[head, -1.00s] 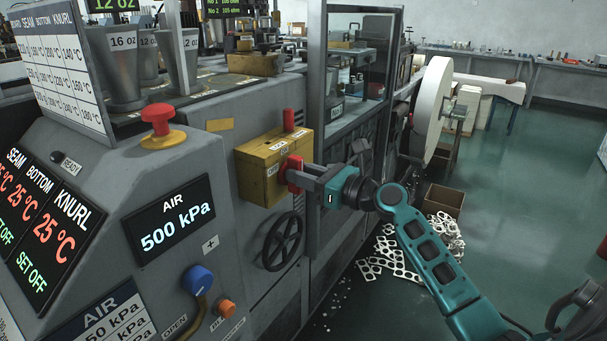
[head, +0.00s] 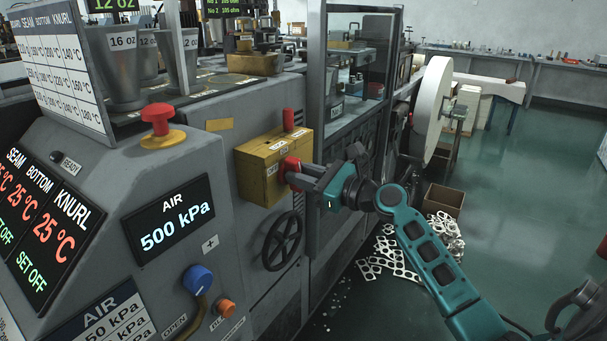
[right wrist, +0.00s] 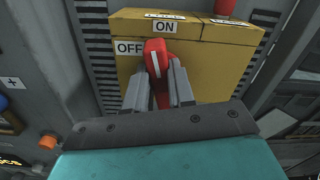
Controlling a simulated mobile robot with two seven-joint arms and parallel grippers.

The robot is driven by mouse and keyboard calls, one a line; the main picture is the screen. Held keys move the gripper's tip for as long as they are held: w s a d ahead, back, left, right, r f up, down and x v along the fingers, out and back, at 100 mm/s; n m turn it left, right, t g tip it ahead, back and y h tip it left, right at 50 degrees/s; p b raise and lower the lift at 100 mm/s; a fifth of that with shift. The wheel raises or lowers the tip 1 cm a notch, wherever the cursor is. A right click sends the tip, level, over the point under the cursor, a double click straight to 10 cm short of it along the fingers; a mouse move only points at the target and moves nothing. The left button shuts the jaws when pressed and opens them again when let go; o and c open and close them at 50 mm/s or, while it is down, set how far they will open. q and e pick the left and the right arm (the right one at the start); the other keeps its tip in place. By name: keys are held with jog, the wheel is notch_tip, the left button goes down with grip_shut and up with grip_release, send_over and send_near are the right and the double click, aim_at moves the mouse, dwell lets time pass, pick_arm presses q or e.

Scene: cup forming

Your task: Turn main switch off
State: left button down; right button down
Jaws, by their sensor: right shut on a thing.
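The main switch is a yellow box (head: 262,172) on the side of the grey machine, with a red handle (head: 290,166) on its front. In the right wrist view the red handle (right wrist: 155,52) stands nearly upright, leaning a little left, its top between the ON label (right wrist: 164,27) and the OFF label (right wrist: 129,47). My right gripper (head: 297,172) is shut on the red handle, one finger on each side, as the right wrist view (right wrist: 160,82) shows. My left gripper is not in view.
A red knob (head: 288,119) stands on top of the yellow box. A black handwheel (head: 283,241) sits below it. A control panel with a red emergency button (head: 158,119) is at the left. Scraps (head: 392,256) lie on the floor; the green floor at right is open.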

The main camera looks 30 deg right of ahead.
pick_arm(q)
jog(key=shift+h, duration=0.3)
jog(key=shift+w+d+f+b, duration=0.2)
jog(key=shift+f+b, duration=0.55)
jog(key=shift+b, duration=0.35)
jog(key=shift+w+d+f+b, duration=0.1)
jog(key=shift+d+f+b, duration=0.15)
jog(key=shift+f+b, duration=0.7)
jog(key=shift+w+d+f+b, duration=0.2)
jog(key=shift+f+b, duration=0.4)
jog(key=shift+b, duration=0.65)
pick_arm(e)
jog(key=shift+s+a+f+n, duration=0.1)
jog(key=shift+a+f+n, duration=0.05)
jog(key=shift+n, duration=2.35)
jog(key=shift+a+f+n, duration=0.1)
jog(key=shift+f+n, duration=0.1)
jog(key=shift+n, duration=2.3)
jog(key=shift+s+a+f+n, duration=0.1)
jog(key=shift+a+f+n, duration=0.05)
jog(key=shift+n, duration=2.35)
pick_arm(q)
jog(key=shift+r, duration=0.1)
pick_arm(e)
jog(key=c, duration=1)
grip_release()
jog(key=shift+w, duration=0.1)
jog(key=shift+o, duration=0.2)
jog(key=shift+f, duration=0.1)
